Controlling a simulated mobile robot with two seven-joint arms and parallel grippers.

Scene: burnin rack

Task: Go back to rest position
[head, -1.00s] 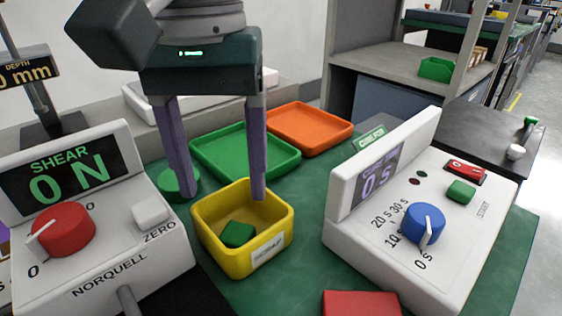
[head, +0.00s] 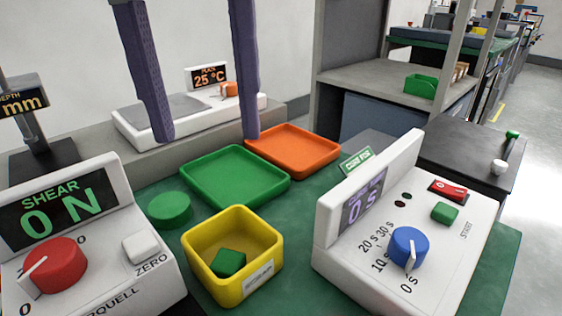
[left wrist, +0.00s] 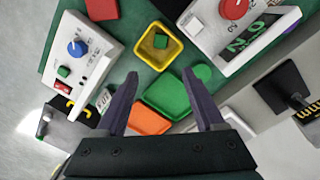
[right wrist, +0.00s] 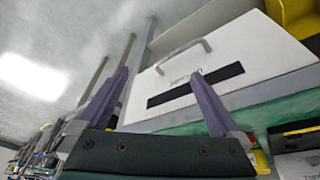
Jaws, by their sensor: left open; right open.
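My left gripper (head: 202,138) is open and empty at the top of the head view, its two purple fingers hanging wide apart above the bench. It is raised clear of the yellow bin (head: 262,280), which holds a small green block (head: 229,262). In the left wrist view my left gripper (left wrist: 158,74) points toward the bench from above, with nothing between its fingers. My right gripper (right wrist: 160,74) is open and empty in the right wrist view, facing a white box with a handle (right wrist: 235,50). It is not in the head view.
A green tray (head: 235,178) and an orange tray (head: 293,148) lie behind the bin, beside a green disc (head: 170,209). The shear tester (head: 85,240) stands left and the timer unit (head: 390,240) right. A white hotplate (head: 190,112) is at the back.

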